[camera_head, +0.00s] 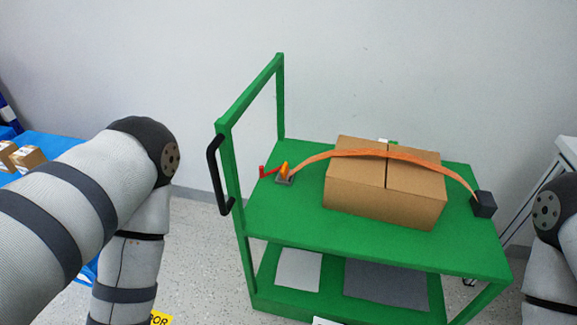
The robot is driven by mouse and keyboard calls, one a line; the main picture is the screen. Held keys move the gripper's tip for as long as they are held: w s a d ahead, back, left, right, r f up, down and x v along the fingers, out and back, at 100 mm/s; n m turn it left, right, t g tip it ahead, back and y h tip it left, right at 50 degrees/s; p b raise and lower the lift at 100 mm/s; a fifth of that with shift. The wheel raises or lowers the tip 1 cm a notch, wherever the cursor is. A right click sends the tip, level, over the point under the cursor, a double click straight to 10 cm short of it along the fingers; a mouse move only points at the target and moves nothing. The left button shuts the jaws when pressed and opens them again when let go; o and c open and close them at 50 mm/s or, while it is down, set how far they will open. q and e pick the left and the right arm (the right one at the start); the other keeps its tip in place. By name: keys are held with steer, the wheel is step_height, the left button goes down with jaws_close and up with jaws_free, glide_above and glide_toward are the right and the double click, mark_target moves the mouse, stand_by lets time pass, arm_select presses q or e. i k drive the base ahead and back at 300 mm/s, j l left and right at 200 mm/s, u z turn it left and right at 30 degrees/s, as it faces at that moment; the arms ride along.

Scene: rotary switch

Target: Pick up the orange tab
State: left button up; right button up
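A small orange tab (284,169) stands upright on a dark grey base (284,181) at the left side of the green cart's top shelf (290,225). An orange strap (350,154) runs from near the tab over a cardboard box (355,192) to a black block (484,205) at the shelf's right edge. A small red lever (265,172) sits just left of the tab. My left arm comes in from the left and my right arm shows at the right edge. Neither gripper is in view.
The cart has a green upright frame (280,97) with a black handle (215,175) on its left. A lower shelf holds flat grey sheets (388,285). A blue table (62,147) with small boxes (27,158) stands at far left. A white cabinet (540,185) stands at right.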

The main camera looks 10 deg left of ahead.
mark_target(285, 171)
steer(key=i+j+z, duration=0.1)
steer(key=j, duration=0.25)
steer(key=i+j+z, duration=0.1)
steer(key=i+j, duration=0.15)
steer(key=i+j+z, duration=0.1)
steer(key=j, duration=0.35)
steer(key=i, duration=0.05)
